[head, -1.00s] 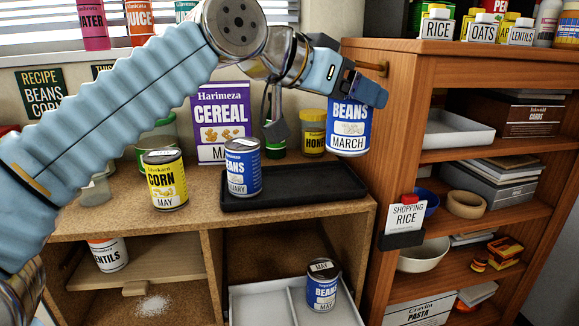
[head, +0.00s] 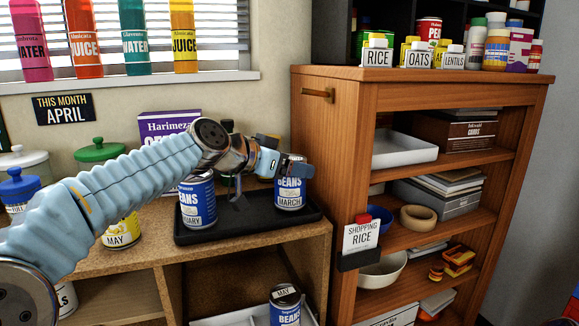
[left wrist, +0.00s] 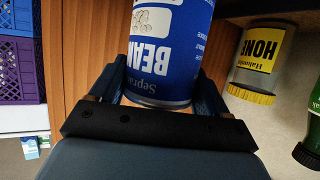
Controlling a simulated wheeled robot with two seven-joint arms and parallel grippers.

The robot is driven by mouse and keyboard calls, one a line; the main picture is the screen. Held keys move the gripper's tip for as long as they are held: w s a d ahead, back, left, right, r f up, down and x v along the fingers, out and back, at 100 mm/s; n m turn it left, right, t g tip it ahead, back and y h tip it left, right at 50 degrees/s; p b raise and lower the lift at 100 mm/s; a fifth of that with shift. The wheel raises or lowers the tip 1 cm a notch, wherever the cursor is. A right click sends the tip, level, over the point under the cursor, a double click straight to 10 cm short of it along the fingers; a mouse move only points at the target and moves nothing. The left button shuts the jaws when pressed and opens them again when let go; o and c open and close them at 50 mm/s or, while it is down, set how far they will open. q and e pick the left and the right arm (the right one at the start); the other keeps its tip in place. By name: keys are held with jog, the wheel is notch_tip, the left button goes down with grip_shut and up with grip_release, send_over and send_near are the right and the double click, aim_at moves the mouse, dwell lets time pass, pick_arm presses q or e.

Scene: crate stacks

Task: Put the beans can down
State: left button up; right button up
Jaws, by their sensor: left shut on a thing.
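A blue beans can marked MARCH (head: 290,197) is held upright between the fingers of my left gripper (head: 293,168), which is shut on it. In the left wrist view the beans can (left wrist: 170,55) fills the space between the fingers (left wrist: 162,95). The can is over the right part of a black tray (head: 250,228) on the wooden counter. I cannot tell whether its base touches the tray. A second blue beans can (head: 198,207), its month label partly hidden, stands on the tray's left part, apart from the held one. My right gripper is not in view.
A yellow can marked MAY (head: 122,232) stands left of the tray, partly behind my arm. A purple cereal box (head: 168,124) is behind. A honey jar (left wrist: 262,60) shows in the wrist view. A wooden shelf unit (head: 340,110) rises close to the tray's right.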

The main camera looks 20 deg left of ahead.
pick_arm(q)
jog(key=shift+f, duration=0.1)
jog(key=shift+f, duration=0.1)
jog(key=shift+f, duration=0.15)
jog(key=o, duration=1.4)
jog(key=shift+c, duration=0.2)
jog(key=shift+r, duration=0.35)
jog(key=b+v, duration=0.1)
jog(key=v, duration=1.1)
jog(key=shift+f, duration=0.15)
